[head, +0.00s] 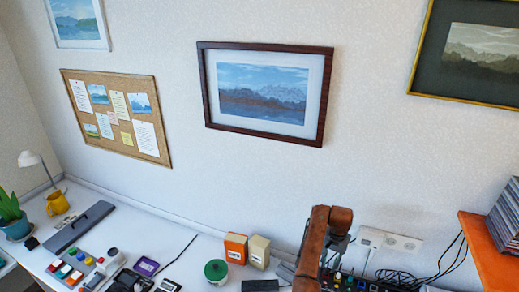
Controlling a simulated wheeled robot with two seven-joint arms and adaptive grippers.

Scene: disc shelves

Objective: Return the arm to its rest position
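My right arm rises from the bottom edge, right of centre, in the head view. The dark part of my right gripper (338,246) shows beside the rust-brown arm link, over the back of the desk near the wall. Its fingertips are too small and too covered to tell whether they are open or shut, and I see no object in them. My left arm and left gripper are out of view.
The white desk (150,226) holds a green-lidded jar (216,271), an orange box (236,247), a cream box (259,251) and small devices. An orange shelf (489,252) bears stacked discs (507,222) at right.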

